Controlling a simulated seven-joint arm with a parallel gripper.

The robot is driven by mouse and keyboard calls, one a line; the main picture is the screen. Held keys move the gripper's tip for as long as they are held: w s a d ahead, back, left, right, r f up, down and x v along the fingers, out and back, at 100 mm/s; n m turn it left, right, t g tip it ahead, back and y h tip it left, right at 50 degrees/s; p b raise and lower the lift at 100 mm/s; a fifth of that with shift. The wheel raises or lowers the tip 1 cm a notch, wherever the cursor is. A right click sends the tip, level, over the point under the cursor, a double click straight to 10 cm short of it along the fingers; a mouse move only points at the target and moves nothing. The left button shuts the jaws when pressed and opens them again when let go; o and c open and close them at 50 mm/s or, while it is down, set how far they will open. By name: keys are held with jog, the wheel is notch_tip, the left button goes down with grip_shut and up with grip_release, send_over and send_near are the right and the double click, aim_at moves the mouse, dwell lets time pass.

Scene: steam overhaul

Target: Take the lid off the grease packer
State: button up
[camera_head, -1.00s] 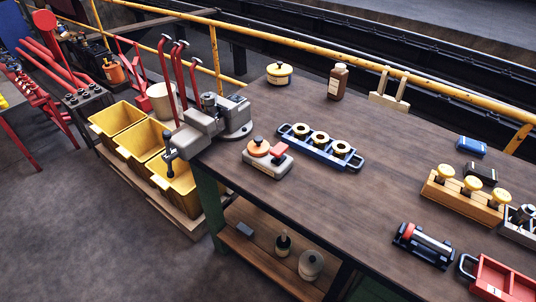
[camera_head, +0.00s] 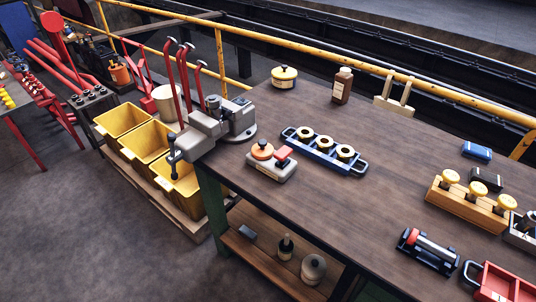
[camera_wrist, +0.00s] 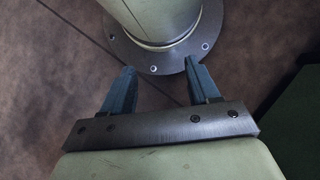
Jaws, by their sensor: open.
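A grey block with a round orange lid and a red piece beside it (camera_head: 283,172) sits on the workbench (camera_head: 350,215), right of the vise, in the head view. The orange lid (camera_head: 262,151) has a small dark knob and rests on the block; this looks like the grease packer, but I cannot be sure. A round yellow tin with a dark-knobbed lid (camera_head: 284,78) stands at the back edge of the bench. My gripper (camera_wrist: 158,82) is open and empty in the wrist view, pointing at my own round base flange over the floor. It is not visible in the head view.
A grey vise (camera_head: 222,122) stands at the bench's left end, by red levers and yellow bins (camera_head: 147,146). A blue tray with rings (camera_head: 325,150) lies close right of the grey block. A brown bottle (camera_head: 342,86) stands behind. The front middle of the bench is clear.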

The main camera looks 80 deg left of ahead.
jog(key=o, duration=0.5)
jog(key=shift+c, duration=0.2)
